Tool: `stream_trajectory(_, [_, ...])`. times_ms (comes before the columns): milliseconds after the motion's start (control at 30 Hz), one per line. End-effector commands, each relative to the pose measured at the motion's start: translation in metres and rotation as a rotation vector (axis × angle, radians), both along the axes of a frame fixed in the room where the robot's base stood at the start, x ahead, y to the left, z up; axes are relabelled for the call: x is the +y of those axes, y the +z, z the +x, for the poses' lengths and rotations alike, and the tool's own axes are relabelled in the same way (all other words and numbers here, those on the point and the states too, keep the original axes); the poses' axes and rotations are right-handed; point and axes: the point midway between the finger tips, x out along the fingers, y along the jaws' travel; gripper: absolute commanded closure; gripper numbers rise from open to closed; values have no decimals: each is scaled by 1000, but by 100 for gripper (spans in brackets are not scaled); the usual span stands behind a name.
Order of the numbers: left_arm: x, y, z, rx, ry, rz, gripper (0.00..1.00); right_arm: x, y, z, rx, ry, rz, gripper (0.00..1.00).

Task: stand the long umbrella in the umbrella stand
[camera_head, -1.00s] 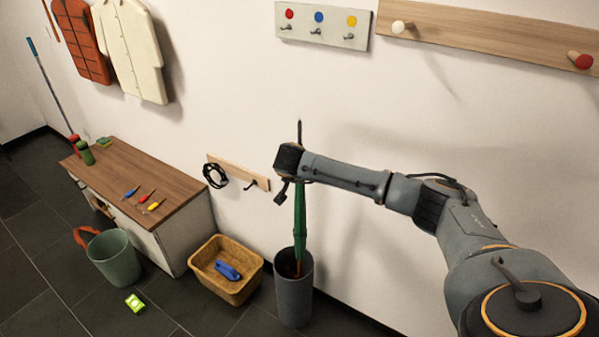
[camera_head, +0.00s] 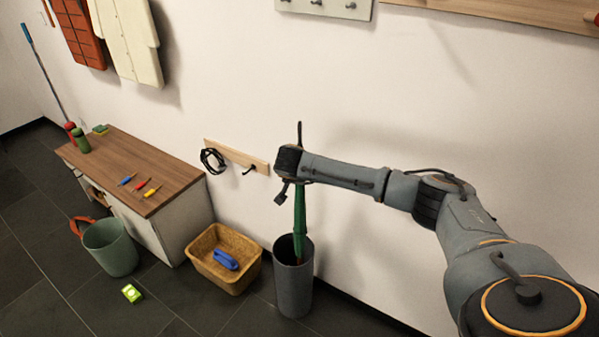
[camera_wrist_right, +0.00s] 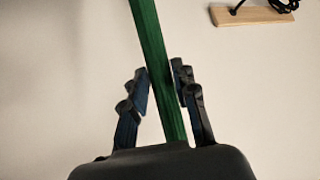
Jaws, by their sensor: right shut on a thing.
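The long green umbrella (camera_head: 299,215) is upright in the head view, with its dark upper end above my right wrist. Its lower end is inside the mouth of the grey cylindrical umbrella stand (camera_head: 293,288), whose rim hides the tip. I cannot tell whether the tip touches the bottom. My right gripper (camera_head: 289,190) is around the umbrella's upper part, above the stand. In the right wrist view, the fingers of my right gripper (camera_wrist_right: 165,90) are shut on the green umbrella (camera_wrist_right: 158,65), one on each side. My left gripper is not in view.
A wicker basket (camera_head: 225,279) with a blue item stands just left of the stand. A green bucket (camera_head: 112,250) and a wooden-topped cabinet (camera_head: 150,165) are further left. A wall rail (camera_head: 236,155) with a black cable hangs behind. The wall is close behind the stand.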

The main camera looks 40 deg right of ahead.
Motion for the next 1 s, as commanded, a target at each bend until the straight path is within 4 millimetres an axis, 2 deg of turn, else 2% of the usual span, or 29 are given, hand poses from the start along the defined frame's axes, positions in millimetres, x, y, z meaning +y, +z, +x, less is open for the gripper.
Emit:
stream_trajectory(467, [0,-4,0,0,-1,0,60,0,-4,1,-4,0,0,100])
stream_trajectory(500, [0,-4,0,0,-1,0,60,0,-4,1,-4,0,0,66])
stream_trajectory(600, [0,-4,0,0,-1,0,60,0,-4,1,-3,0,1,46])
stream_trajectory(1000, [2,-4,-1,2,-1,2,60,3,-2,-2,-1,1,0,46])
